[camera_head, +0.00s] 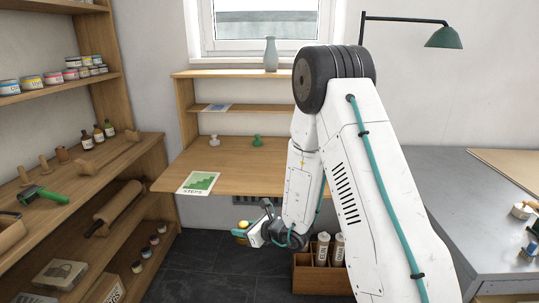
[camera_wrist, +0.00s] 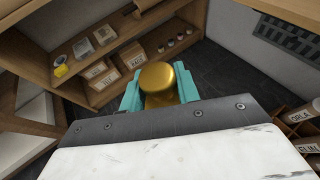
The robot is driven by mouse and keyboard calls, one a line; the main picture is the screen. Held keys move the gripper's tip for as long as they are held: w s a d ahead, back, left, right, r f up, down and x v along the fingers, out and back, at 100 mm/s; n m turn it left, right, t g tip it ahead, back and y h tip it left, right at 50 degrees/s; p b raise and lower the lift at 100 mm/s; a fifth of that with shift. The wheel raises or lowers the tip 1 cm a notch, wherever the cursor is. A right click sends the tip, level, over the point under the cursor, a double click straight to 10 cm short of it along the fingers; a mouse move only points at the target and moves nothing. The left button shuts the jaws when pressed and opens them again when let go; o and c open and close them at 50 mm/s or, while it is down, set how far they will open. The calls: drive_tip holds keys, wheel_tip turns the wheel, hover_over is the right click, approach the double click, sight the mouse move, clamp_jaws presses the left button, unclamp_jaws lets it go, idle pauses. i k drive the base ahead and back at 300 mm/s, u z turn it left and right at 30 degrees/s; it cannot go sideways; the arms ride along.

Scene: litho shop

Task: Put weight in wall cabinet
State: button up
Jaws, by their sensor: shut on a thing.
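The weight is a round brass-coloured piece (camera_wrist: 158,76), held between the teal fingers of my gripper (camera_wrist: 159,92) in the wrist view. My gripper is shut on it. In the head view, my gripper (camera_head: 247,231) is low, below the front edge of the wooden desk, and a small yellow part of the weight (camera_head: 241,232) shows at its tip. The weight's lower part is hidden by the gripper. I cannot make out a closed wall cabinet in either view.
An open wooden shelf unit (camera_head: 140,150) with jars, bottles and tools stands at left. The wooden desk (camera_head: 225,172) under the window holds a printed sheet and two small knobbed things. A grey-topped table (camera_head: 470,215) is at right. A wooden bottle crate (camera_head: 305,275) stands on the dark floor.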

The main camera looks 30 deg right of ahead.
sight(277, 146)
drive_tip(key=k, duration=0.25)
drive_tip(key=u, duration=0.75)
drive_tip(key=i, duration=0.8)
drive_tip(key=z, duration=1.25)
drive_tip(key=i, duration=1.55)
